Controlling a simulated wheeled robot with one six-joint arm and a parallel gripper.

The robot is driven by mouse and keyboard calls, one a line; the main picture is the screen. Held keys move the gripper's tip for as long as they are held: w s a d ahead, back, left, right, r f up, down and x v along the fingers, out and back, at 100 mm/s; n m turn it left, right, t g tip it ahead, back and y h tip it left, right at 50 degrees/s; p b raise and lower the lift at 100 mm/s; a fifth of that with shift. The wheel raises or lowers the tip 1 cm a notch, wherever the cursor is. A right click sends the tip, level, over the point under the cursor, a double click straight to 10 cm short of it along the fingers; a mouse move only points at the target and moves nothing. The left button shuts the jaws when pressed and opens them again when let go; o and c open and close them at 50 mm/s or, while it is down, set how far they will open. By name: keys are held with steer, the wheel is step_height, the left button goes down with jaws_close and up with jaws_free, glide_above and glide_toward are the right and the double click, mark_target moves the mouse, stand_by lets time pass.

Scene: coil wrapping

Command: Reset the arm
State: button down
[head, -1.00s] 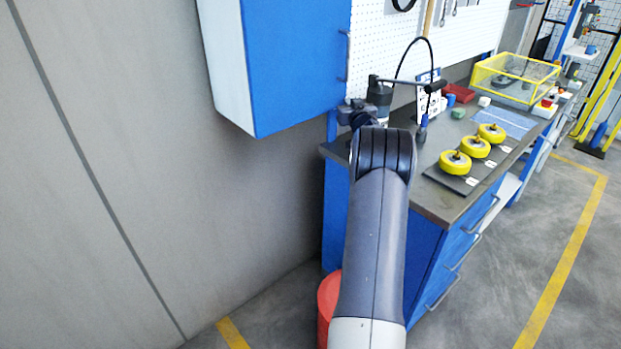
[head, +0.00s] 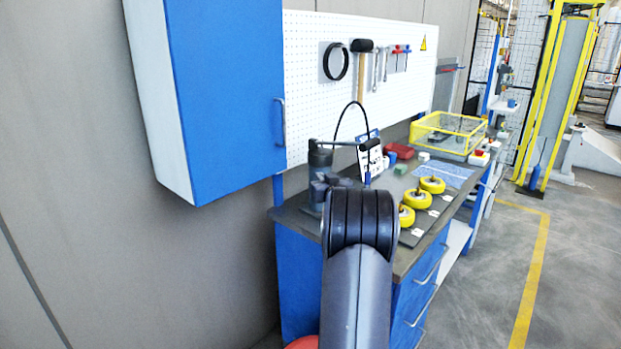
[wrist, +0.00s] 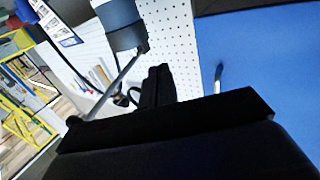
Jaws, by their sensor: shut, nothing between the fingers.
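My gripper (wrist: 155,88) shows in the wrist view as two black fingers side by side with no visible gap, and nothing is between them. Behind it are the white pegboard (wrist: 178,40) and the blue cabinet (wrist: 265,70). A dark fixture (head: 320,160) with a horizontal rod stands on the bench just beyond that joint. In the wrist view the fixture (wrist: 122,25) and its rod appear close beside the fingers; whether they touch cannot be told.
The blue and white wall cabinet (head: 225,100) hangs left of the pegboard. The workbench (head: 290,215) carries several yellow coils (head: 417,199), a red bin (head: 400,151) and a yellow-framed basket (head: 447,133). Open floor (head: 490,290) lies to the right.

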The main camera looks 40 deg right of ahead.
steer(key=shift+s+d, duration=0.1)
steer(key=shift+s, duration=0.4)
steer(key=shift+w, duration=0.1)
